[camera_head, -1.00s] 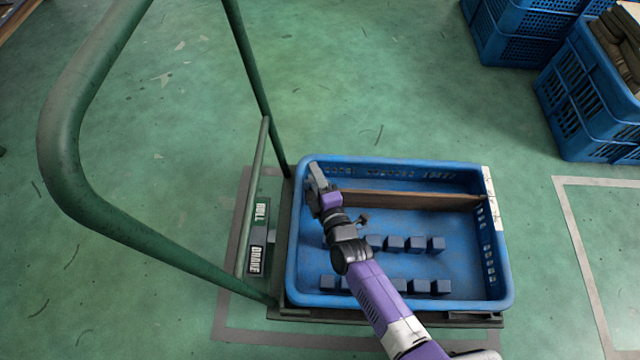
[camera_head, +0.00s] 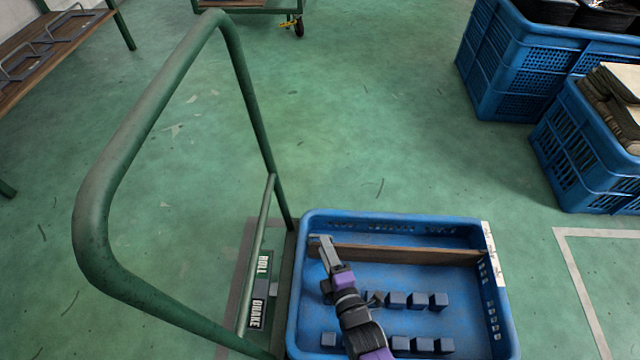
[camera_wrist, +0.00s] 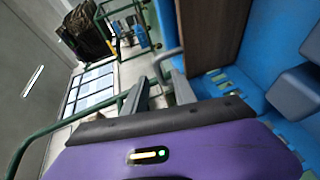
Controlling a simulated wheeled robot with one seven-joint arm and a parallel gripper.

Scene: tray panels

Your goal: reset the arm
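My gripper (camera_head: 322,240) is over the far left part of the blue tray (camera_head: 503,318), near the left end of a brown panel (camera_head: 410,254). In the wrist view, the two grey fingers of my gripper (camera_wrist: 156,82) stand apart with nothing between them. The brown panel (camera_wrist: 212,35) is to the right of the fingers, not between them. The panel stands across the tray near its far wall. Two rows of small blue blocks (camera_head: 418,300) sit in the tray; my arm hides some of them.
The tray rests on a green trolley, whose tall handle (camera_head: 95,240) rises at the left. Blue crates (camera_head: 580,150) stand at the right. A bench (camera_head: 50,55) is at the upper left. The floor beyond the tray is clear.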

